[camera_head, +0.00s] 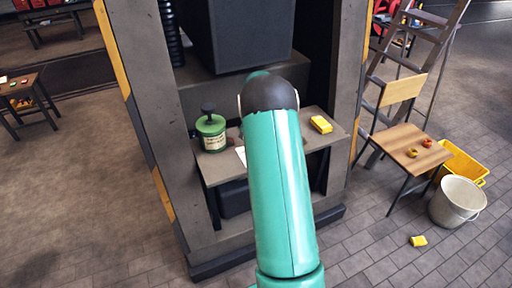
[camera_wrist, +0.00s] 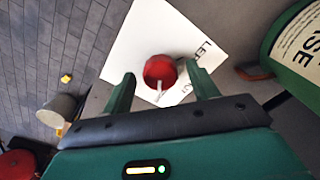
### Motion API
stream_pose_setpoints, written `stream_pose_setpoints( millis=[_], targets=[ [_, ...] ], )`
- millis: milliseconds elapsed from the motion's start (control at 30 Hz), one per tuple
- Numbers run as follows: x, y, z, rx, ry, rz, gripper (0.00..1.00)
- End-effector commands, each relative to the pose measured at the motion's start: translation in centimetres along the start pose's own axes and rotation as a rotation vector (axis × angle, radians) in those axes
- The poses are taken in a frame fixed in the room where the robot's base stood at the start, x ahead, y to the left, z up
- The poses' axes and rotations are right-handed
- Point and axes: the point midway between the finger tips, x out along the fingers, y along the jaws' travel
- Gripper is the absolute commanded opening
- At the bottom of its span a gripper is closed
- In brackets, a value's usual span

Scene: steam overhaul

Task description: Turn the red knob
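The red knob (camera_wrist: 160,71) is round with a pale pointer mark. It shows in the wrist view in front of a white card (camera_wrist: 146,35) with partly hidden dark lettering. My gripper (camera_wrist: 162,82) is open, with one green finger on each side of the knob and a gap visible on both sides. I cannot tell how far the fingertips reach along the knob. In the head view my arm hides the knob and the gripper; only a corner of the white card (camera_head: 241,156) shows beside the arm.
A green can (camera_head: 212,134) with a dark plunger top stands left on the shelf (camera_head: 222,175), close to the card; it fills the right of the wrist view (camera_wrist: 300,50). A yellow block (camera_head: 321,124) lies on the shelf's right. A chair, ladder and bucket (camera_head: 456,203) stand further right.

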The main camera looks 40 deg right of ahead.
Motion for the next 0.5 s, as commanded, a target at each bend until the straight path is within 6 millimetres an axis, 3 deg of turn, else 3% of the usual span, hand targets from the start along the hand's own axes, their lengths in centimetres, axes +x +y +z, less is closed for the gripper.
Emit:
stream_pose_setpoints(
  millis=[267,500],
  targets=[
    [-0.5,0.0,-0.1,-0.001,0.002,-0.001,0.59],
    [-4.3,-0.1,-0.1,-0.001,0.005,-0.002,0.59]
  ],
)
